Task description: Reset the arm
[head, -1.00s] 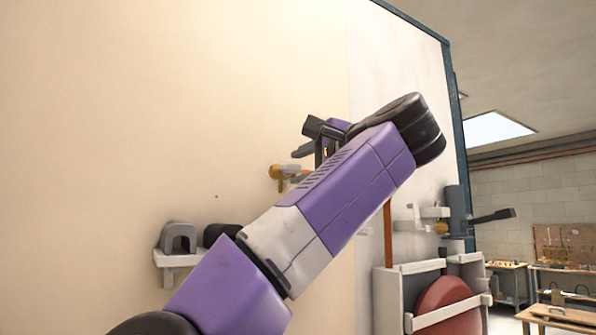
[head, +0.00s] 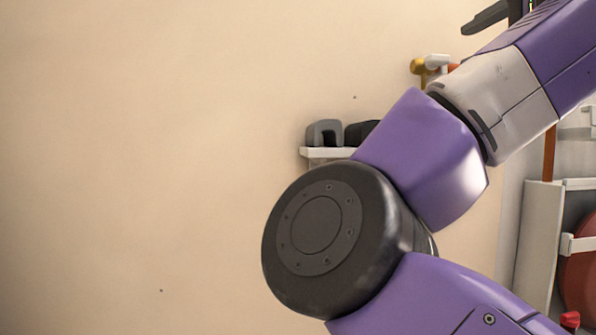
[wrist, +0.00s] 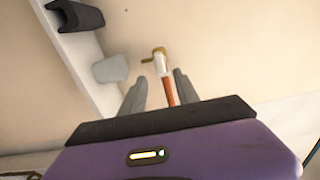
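My arm (head: 425,150), purple with black joints, crosses the right half of the head view, from the bottom right up to the top right edge. Only a dark part of my gripper shows there, at the top right corner. In the wrist view my gripper (wrist: 158,82) has its two grey fingers spread apart. An orange-brown pipe with a white and brass fitting (wrist: 160,60) appears between and beyond them. I see nothing clearly held. The fitting also shows in the head view (head: 418,68) on the wall, left of my forearm.
A small white shelf (head: 318,153) on the wall holds a grey U-shaped block (head: 323,134) and a black one (head: 360,132), partly behind my arm. A pale rack (head: 537,240) with a red round object (head: 580,265) stands at right. The wall at left is bare.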

